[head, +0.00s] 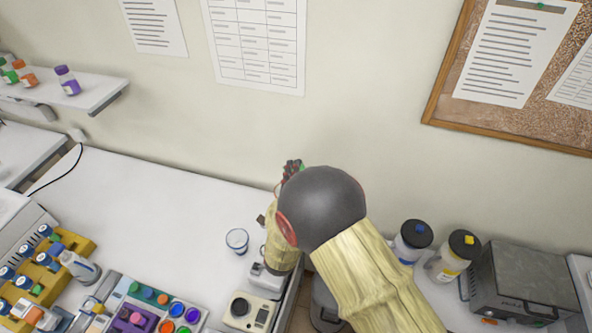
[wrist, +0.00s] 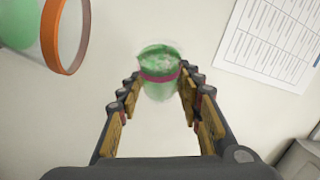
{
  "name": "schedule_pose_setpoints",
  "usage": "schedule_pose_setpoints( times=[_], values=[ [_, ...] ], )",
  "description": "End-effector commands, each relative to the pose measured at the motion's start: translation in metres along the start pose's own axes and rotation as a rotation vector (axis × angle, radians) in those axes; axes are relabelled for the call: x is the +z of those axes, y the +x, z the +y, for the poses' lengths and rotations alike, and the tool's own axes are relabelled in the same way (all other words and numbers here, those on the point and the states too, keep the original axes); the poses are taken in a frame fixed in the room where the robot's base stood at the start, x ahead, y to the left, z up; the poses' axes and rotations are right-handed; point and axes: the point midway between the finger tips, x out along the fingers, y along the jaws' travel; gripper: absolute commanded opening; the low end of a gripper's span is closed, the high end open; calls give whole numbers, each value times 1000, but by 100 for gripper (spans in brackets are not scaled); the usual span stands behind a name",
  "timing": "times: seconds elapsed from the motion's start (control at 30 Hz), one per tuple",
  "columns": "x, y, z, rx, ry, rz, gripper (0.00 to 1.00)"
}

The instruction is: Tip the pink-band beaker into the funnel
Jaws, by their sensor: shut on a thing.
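The pink-band beaker (wrist: 160,62) is clear with green contents and a dark pink band around it. It sits between the fingertips of my gripper (wrist: 159,82) in the wrist view, held up in front of the wall. In the head view only a little of my gripper (head: 291,168) shows past my dark round arm joint, and the beaker is mostly hidden. A clear round vessel with an orange rim (wrist: 64,38) and green inside is at the upper left of the wrist view, apart from the beaker. I cannot tell whether it is the funnel.
A small blue-rimmed beaker (head: 237,240) stands on the white bench (head: 160,205). A cream device (head: 250,311) and a tray of coloured caps (head: 150,308) are at the front. Two bottles (head: 411,241) and a grey metal box (head: 525,279) stand right of my arm.

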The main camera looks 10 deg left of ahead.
Motion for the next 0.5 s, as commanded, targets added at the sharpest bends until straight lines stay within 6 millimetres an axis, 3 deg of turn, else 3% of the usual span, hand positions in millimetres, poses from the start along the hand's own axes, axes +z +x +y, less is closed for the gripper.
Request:
schedule_pose_setpoints(
  times=[0.5],
  values=[
    [-13,6,-37,0,0,0,9]
  ],
)
